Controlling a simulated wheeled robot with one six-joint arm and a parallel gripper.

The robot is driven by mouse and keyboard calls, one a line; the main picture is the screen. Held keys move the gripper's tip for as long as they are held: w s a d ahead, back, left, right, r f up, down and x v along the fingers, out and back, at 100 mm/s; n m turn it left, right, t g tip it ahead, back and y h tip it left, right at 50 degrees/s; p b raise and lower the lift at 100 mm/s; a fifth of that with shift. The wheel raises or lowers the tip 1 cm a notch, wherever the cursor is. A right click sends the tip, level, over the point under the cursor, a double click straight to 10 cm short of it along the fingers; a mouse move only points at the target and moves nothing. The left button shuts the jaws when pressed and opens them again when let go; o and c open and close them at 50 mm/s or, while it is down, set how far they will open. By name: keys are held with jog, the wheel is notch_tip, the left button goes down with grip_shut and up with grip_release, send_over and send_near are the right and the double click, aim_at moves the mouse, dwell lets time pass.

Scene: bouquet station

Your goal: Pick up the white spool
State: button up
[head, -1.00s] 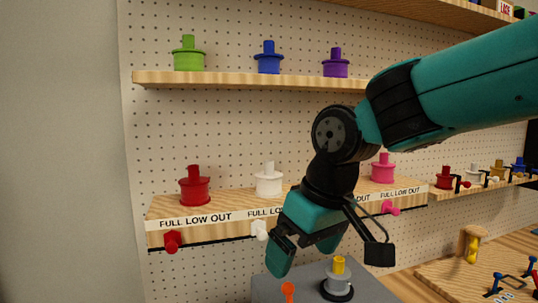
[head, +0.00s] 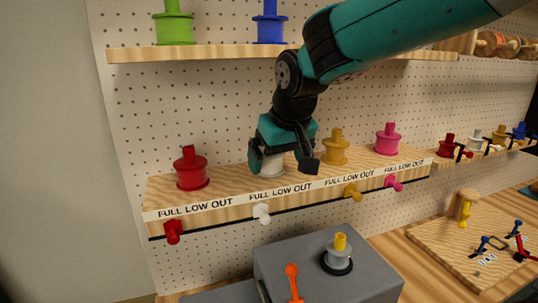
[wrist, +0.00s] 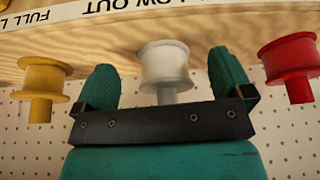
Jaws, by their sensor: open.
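The white spool (head: 270,163) stands on the labelled lower shelf (head: 225,197), between the red spool (head: 190,168) and the yellow spool (head: 335,148). In the head view my gripper (head: 283,163) is at the white spool and hides much of it. In the wrist view the white spool (wrist: 165,64) sits between the two teal fingers of my gripper (wrist: 166,75), with a visible gap on each side. The fingers are open.
The wrist view shows the yellow spool (wrist: 41,80) and red spool (wrist: 290,58) outside the fingers. A pink spool (head: 387,139) stands farther right. Coloured pegs, such as the white peg (head: 262,213), project from the shelf front. A grey box (head: 300,265) stands below.

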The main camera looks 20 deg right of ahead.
jog(key=shift+w+f, duration=0.1)
jog(key=shift+f, duration=0.25)
jog(key=shift+a, duration=0.1)
jog(key=c, duration=1)
jog(key=shift+c, duration=0.2)
jog(key=shift+r, duration=0.1)
jog(key=shift+r+p, duration=0.3)
jog(key=shift+f+b, duration=0.3)
jog(key=shift+b, duration=0.35)
jog(key=shift+s+f+t+b, duration=0.2)
jog(key=shift+t+b, duration=0.5)
jog(key=shift+b, duration=0.5)
jog(key=t+b, duration=0.1)
jog(key=b, duration=0.3)
jog(key=shift+s+r+t, duration=0.1)
jog(key=shift+s+t, duration=0.25)
jog(key=shift+t, duration=0.05)
